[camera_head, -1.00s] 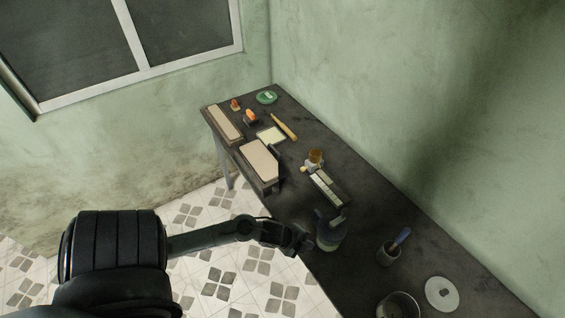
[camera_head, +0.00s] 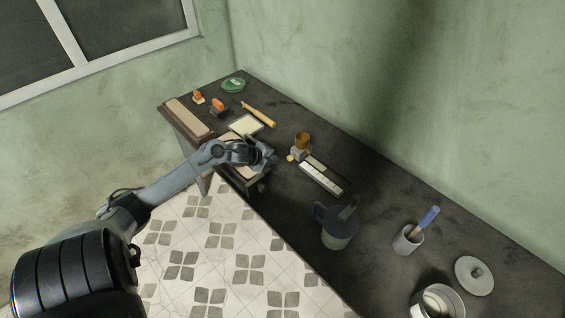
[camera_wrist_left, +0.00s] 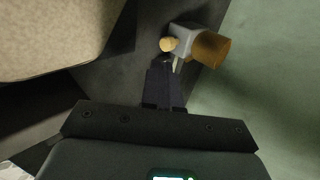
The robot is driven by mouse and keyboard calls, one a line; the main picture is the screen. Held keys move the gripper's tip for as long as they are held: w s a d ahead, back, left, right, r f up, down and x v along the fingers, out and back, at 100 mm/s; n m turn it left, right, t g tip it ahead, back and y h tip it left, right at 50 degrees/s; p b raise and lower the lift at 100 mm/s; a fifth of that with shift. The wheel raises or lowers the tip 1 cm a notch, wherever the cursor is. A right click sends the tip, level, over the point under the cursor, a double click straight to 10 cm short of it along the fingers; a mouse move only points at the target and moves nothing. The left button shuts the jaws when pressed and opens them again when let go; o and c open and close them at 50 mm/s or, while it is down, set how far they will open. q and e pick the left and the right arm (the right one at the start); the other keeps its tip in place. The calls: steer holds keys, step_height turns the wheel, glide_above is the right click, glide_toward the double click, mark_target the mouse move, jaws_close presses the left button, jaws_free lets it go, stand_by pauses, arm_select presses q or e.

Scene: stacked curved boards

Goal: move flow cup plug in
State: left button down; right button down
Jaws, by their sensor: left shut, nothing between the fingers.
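The flow cup (camera_head: 302,141) is an amber cup on a grey body, standing near the back middle of the bench. It also shows in the left wrist view (camera_wrist_left: 211,48), with the grey body (camera_wrist_left: 187,40) to its left. A small pale tan plug (camera_wrist_left: 167,44) sits beside the grey body, and shows in the head view (camera_head: 290,157). I cannot tell if it is seated. My left gripper (camera_head: 271,160) is left of the plug in the head view. In the wrist view its shut, empty fingers (camera_wrist_left: 164,62) end just below the plug.
A pale-topped block (camera_head: 236,150) lies under my left arm. A dark jug (camera_head: 338,228), a cup with a blue-handled tool (camera_head: 408,240), a pot (camera_head: 437,302) and a lid (camera_head: 474,276) stand farther right.

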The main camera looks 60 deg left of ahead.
mark_target(288, 161)
arm_select(q)
steer(key=b+x, duration=0.1)
steer(key=x, duration=0.6)
steer(key=shift+w+f, duration=0.1)
steer(key=shift+f, duration=0.05)
